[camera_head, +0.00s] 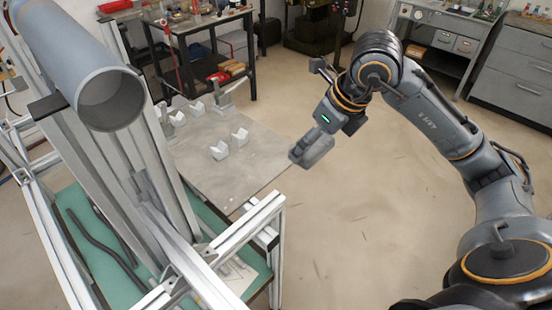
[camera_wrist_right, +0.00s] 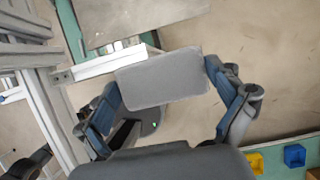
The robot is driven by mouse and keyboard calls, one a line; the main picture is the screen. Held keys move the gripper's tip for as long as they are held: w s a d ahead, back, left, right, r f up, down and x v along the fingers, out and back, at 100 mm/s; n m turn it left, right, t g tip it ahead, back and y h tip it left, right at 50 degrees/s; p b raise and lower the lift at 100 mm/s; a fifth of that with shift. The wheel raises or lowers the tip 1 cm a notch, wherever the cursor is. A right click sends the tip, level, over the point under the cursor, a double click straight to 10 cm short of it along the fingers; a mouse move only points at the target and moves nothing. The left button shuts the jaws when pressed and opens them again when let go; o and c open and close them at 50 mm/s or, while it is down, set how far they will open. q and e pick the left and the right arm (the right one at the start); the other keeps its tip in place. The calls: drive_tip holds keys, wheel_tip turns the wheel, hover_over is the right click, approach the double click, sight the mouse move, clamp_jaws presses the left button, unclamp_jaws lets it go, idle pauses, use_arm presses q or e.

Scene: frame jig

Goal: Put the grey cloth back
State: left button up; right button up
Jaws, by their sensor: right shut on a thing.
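The grey cloth (camera_wrist_right: 160,80) looks like a flat, folded rectangular pad. My right gripper (camera_wrist_right: 166,92) is shut on it, with one blue-padded finger at each end of the pad in the right wrist view. In the head view my right gripper (camera_head: 313,147) is in the middle, held above the open floor to the right of the frame jig. There the cloth is hard to tell apart from the grey fingers. My left gripper is in neither view.
An aluminium frame jig (camera_head: 233,233) with a large grey tube (camera_head: 80,65) stands at the left, over a green bench top (camera_head: 95,250). A grey plate (camera_head: 255,160) with several light V-blocks (camera_head: 220,151) lies behind. Yellow (camera_wrist_right: 255,163) and blue (camera_wrist_right: 294,156) bins show lower right.

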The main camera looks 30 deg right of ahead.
drive_tip(key=p, duration=0.4)
approach(272, 157)
drive_tip(key=shift+w+a+f, duration=0.15)
drive_tip(key=shift+w+f, duration=0.25)
drive_tip(key=shift+w, duration=0.05)
drive_tip(key=shift+w+a+f, duration=0.2)
drive_tip(key=shift+w+f, duration=0.25)
drive_tip(key=shift+w+f+p, duration=0.2)
drive_tip(key=shift+f+p, duration=0.05)
drive_tip(key=shift+p, duration=0.05)
wheel_tip(272, 157, down, 3)
drive_tip(key=shift+w+f+p, duration=0.15)
drive_tip(key=shift+f+p, duration=0.05)
drive_tip(key=shift+p, duration=0.7)
drive_tip(key=shift+f, duration=0.1)
drive_tip(key=o, duration=0.7)
drive_tip(key=shift+f, duration=0.1)
drive_tip(key=shift+c, duration=0.2)
drive_tip(key=shift+o, duration=0.5)
